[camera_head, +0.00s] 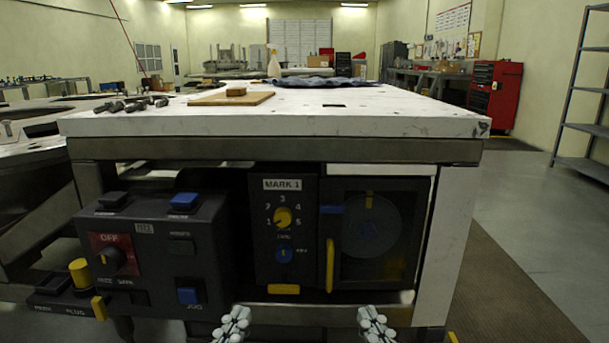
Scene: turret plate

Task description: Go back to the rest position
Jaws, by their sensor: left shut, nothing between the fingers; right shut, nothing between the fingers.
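My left gripper (232,325) is at the bottom edge of the view, below the control boxes and partly cut off by the frame. It is shut and empty. My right gripper (376,324) is also at the bottom edge, to the right of it, shut and empty. Both are in front of the workbench and appear apart from it. Behind and above them are a box labelled MARK 1 (268,232) with a yellow dial, and a dark cabinet with a round plate (371,225) behind its window.
The white-topped workbench (400,123) carries a wooden board (210,100), a dark cloth (312,82) and several metal parts (130,104). A control box with a red OFF panel (108,252) is at the left. The floor (540,235) on the right is clear up to a shelf rack (583,167).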

